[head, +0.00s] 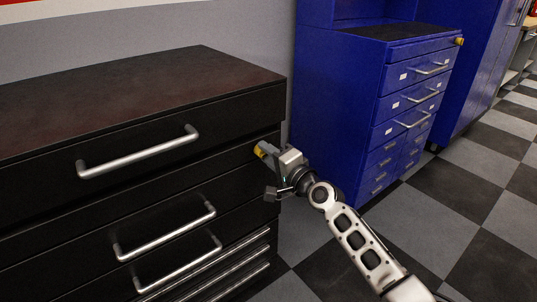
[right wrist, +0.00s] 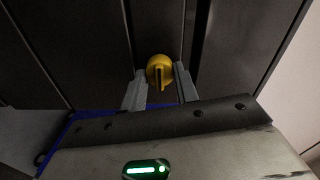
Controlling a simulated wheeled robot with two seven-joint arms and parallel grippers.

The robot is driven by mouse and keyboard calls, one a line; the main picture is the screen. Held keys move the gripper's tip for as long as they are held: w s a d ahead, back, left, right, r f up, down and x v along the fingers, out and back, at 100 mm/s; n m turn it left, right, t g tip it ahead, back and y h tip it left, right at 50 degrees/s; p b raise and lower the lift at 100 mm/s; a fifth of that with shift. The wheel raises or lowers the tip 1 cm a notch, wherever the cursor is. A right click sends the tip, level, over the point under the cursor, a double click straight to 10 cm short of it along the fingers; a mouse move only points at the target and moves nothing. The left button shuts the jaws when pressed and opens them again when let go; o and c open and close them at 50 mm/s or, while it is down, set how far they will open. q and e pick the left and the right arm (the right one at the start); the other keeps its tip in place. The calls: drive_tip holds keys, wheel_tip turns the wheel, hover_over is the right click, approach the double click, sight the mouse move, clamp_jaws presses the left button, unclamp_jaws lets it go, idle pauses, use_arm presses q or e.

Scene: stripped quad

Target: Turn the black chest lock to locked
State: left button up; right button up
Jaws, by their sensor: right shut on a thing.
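The black chest (head: 140,95) fills the left of the head view, its front turned towards me. Its yellow lock (head: 258,152) sits at the right end of the front, near the upper drawers. In the right wrist view the yellow lock (right wrist: 160,70) shows as a round knob with a raised ridge, which runs roughly along the drawer gaps. My right gripper (head: 267,152) is at the lock, its two fingers on either side of the knob, shut on it. The fingers hide part of the lock in the head view. My left gripper is not in view.
Silver bar handles (head: 140,152) stick out from the chest's drawers left of the lock. A blue cabinet (head: 335,100) with its own yellow lock (head: 459,41) stands to the right, behind. The checkered floor (head: 470,200) at the right is clear.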

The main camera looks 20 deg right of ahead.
idle(0.5)
drive_tip(key=o, duration=1)
drive_tip(key=shift+c, duration=0.2)
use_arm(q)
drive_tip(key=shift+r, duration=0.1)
use_arm(e)
drive_tip(key=shift+s, duration=0.1)
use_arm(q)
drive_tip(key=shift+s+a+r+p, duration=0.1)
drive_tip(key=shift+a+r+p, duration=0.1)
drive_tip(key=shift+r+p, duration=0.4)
use_arm(e)
drive_tip(key=v, duration=1.6)
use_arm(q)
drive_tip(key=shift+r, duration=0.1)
